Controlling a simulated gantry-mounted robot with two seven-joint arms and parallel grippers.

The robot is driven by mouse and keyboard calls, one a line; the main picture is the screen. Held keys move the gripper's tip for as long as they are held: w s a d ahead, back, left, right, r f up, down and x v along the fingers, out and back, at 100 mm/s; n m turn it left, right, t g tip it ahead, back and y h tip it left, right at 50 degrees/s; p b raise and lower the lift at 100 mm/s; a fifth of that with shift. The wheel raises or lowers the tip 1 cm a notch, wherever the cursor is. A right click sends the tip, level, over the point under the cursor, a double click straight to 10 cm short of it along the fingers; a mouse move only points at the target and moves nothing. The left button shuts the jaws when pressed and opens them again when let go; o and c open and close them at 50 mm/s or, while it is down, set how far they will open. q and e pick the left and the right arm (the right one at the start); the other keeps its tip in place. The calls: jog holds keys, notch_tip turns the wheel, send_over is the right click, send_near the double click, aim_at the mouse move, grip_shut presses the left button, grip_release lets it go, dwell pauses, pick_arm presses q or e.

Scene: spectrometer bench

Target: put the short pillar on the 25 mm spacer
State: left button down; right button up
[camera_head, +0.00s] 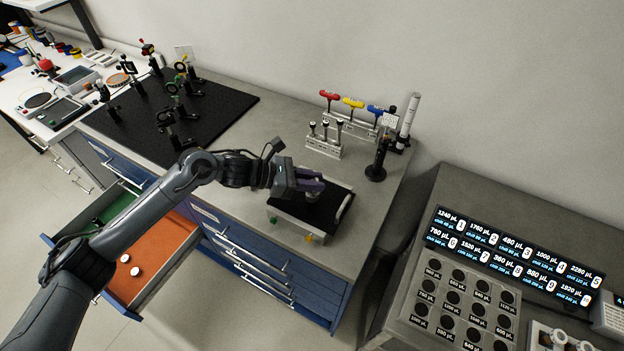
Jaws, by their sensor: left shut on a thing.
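My left gripper (314,186) has purple fingers and is over the black-topped tray at the front of the blue cabinet's worktop. It is shut on a small pale grey cylindrical piece (313,197), apparently the short pillar, mostly hidden by the fingers. I cannot tell whether the piece touches the tray or a spacer under it. Two small white round pieces, one (125,258) and another (136,271), lie in the open orange-lined drawer; I cannot read whether either is the 25 mm spacer. My right gripper is not in view.
The black-topped tray (288,207) has white handles. Behind it stand a rack of posts (323,148), a rack of coloured-handled drivers (352,125) and a black stand (376,172). A black breadboard (225,104) with optics lies left. The open drawer (160,268) juts out in front.

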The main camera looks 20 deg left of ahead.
pick_arm(q)
jog(key=shift+f+b, duration=0.15)
jog(key=shift+b, duration=0.15)
jog(key=c, duration=0.9)
grip_release()
jog(key=shift+r+p, duration=0.2)
jog(key=shift+p, duration=0.1)
jog(key=b+v, duration=0.1)
jog(key=v, duration=1.1)
